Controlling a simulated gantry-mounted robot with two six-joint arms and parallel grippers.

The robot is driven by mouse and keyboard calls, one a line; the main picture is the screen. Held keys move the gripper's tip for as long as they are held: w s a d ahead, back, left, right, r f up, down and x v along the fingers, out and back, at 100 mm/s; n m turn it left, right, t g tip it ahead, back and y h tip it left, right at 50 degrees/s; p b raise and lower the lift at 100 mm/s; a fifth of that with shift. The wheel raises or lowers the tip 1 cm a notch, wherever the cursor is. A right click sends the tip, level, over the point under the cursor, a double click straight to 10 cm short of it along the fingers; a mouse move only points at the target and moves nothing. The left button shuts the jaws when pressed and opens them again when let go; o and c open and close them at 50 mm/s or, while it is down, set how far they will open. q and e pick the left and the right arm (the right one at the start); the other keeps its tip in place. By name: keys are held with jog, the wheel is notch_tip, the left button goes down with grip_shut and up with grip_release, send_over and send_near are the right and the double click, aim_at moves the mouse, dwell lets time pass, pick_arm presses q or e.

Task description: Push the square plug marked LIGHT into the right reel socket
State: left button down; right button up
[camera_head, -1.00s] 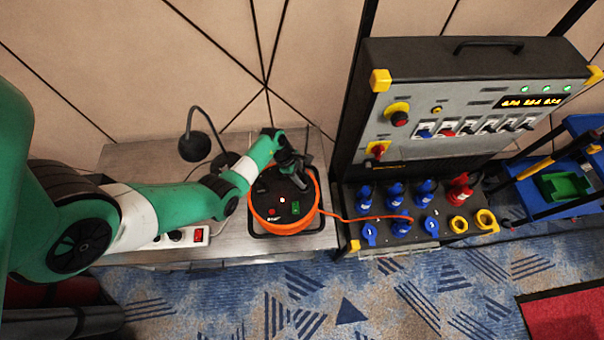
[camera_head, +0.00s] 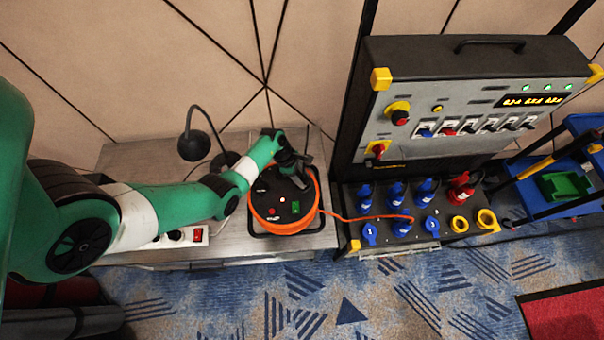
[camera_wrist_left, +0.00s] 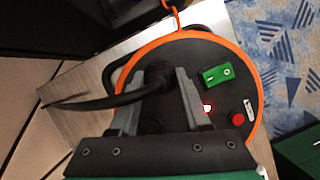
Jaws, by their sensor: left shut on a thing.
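The cable reel has a black round face (camera_head: 272,193) with an orange rim, and it lies on the metal bench; its face also fills the middle of the left wrist view (camera_wrist_left: 222,98). My left gripper (camera_head: 297,172) is over the far right part of the reel face. In the left wrist view my left gripper (camera_wrist_left: 158,98) is shut on a black plug (camera_wrist_left: 157,75), whose dark cable runs off to the left. The plug is at the reel face. Its marking, its pins and the socket under it are hidden, so I cannot tell how deep it sits. My right gripper is out of view.
A green switch (camera_wrist_left: 218,74) and a red button (camera_wrist_left: 238,119) are on the reel face. A black lamp (camera_head: 194,146) stands behind the reel, and a white power strip (camera_head: 195,235) lies left. The distribution box (camera_head: 480,90) with blue sockets stands right, joined by an orange cable (camera_head: 360,218).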

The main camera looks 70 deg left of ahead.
pick_arm(q)
jog(key=shift+f+b, duration=0.6)
jog(key=shift+f, duration=0.15)
jog(key=shift+c, duration=1.4)
grip_release()
jog(key=shift+o, duration=1.4)
jog(key=shift+r, duration=0.1)
notch_tip(320, 180, up, 6)
jog(key=p, duration=0.6)
